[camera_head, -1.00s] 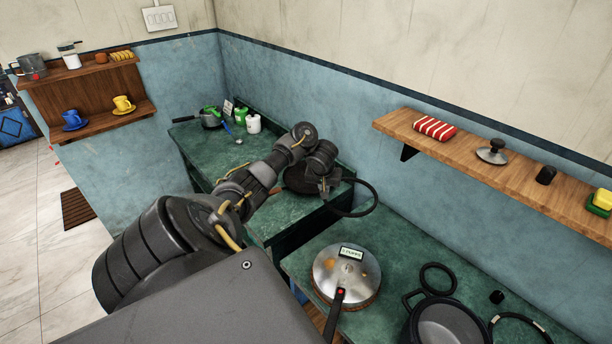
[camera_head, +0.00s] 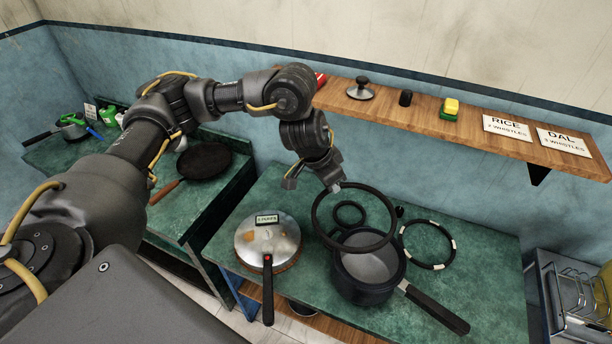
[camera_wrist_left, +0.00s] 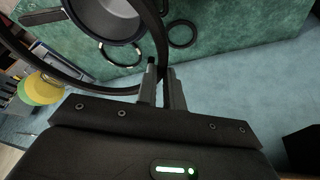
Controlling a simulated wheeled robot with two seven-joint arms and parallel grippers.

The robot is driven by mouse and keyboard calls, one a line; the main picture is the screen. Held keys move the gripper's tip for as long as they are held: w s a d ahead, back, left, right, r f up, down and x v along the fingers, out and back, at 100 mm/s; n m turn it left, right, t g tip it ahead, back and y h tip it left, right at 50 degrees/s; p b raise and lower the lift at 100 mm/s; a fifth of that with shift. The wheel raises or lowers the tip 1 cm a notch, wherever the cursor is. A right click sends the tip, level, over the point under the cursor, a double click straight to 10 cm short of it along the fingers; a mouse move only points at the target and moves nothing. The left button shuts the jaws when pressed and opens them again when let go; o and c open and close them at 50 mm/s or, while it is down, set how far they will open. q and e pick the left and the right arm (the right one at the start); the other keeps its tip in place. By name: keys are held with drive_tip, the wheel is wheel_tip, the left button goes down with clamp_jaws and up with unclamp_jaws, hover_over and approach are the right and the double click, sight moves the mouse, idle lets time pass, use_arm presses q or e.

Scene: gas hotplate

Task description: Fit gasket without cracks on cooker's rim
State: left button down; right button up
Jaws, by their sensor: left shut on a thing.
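My left gripper (camera_head: 334,184) is shut on a large plain black gasket (camera_head: 314,215) at its far edge; no cracks show on it. The gasket is held tilted above the dark cooker pot (camera_head: 366,292), apart from its rim as far as I can tell. In the left wrist view the fingers (camera_wrist_left: 160,78) pinch the gasket (camera_wrist_left: 28,52), with the pot (camera_wrist_left: 103,18) beyond. A second gasket with whitish patches (camera_head: 429,267) lies on the counter right of the pot. A smaller black ring (camera_head: 349,204) lies behind the pot. My right gripper is not in view.
A steel lid (camera_head: 283,232) with a label and black handle lies left of the pot on the green counter (camera_head: 478,272). The pot's handle (camera_head: 437,308) points front right. A wooden shelf (camera_head: 425,112) runs along the wall behind. A dark pan (camera_head: 205,161) sits left.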

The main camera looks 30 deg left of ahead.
sight(315, 208)
use_arm(q)
drive_tip(key=s+m, duration=0.1)
drive_tip(key=s, duration=0.1)
drive_tip(key=s+m+b, duration=0.1)
drive_tip(key=s+m, duration=0.1)
drive_tip(key=s, duration=0.1)
drive_tip(key=s+m+g+h+b, duration=0.1)
drive_tip(key=s, duration=0.1)
drive_tip(key=shift+s+a+f, duration=0.1)
drive_tip(key=shift+s+a, duration=0.05)
drive_tip(key=shift+a, duration=0.1)
wheel_tip(315, 208, down, 10)
drive_tip(key=b, duration=1)
drive_tip(key=shift+s+a+m+h, duration=0.25)
drive_tip(key=shift+s+m+h, duration=0.05)
drive_tip(key=shift+s, duration=0.1)
